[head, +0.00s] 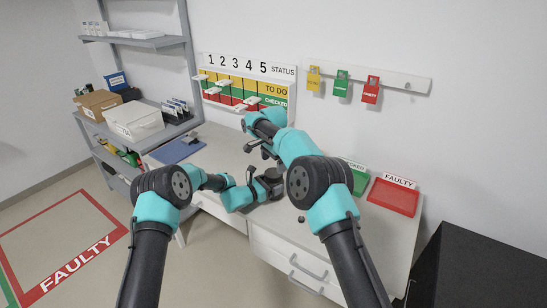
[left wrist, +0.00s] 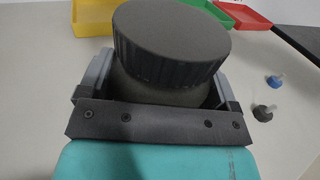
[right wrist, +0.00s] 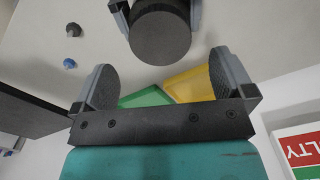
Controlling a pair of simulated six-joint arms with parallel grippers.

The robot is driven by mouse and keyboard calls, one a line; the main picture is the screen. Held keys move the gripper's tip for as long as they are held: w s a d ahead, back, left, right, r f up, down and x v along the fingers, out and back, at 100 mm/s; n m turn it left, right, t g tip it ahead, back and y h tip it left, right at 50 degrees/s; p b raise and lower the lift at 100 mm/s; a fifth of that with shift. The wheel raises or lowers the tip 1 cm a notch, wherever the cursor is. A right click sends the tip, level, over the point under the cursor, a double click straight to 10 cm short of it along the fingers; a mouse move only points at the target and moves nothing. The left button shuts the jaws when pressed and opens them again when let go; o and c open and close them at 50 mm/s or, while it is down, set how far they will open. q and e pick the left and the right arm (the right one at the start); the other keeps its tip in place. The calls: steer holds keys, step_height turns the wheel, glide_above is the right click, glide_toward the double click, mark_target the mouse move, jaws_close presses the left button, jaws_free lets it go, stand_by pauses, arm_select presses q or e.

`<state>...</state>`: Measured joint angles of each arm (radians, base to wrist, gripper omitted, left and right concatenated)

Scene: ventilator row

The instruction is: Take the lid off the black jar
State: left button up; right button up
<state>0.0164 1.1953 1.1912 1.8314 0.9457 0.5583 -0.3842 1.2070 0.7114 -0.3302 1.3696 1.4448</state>
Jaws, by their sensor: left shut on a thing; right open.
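The black jar (left wrist: 160,92) stands on the bench with its wide ribbed lid (left wrist: 172,40) on top. In the head view the jar (head: 273,176) is partly hidden by my arms. My left gripper (left wrist: 158,85) is shut on the jar's body below the lid, with one finger on each side. In the right wrist view the lid's round top (right wrist: 160,38) shows between my left gripper's fingers. My right gripper (right wrist: 165,80) is open and empty, its fingers apart from the lid.
A red tray (head: 394,197) marked FAULTY and a green tray (head: 359,182) stand at the bench's right. A yellow tray (right wrist: 190,84) is near the wall. A small blue-headed piece (left wrist: 274,81) and a small black piece (left wrist: 264,112) lie beside the jar. A blue mat (head: 178,150) lies left.

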mark_target(274, 172)
steer(key=shift+f, duration=2.65)
steer(key=c, duration=0.9)
steer(key=shift+o, duration=0.2)
steer(key=n, duration=1.7)
steer(key=shift+n, duration=0.4)
steer(key=n, duration=0.5)
steer(key=shift+r, duration=0.1)
steer(key=shift+r, duration=0.85)
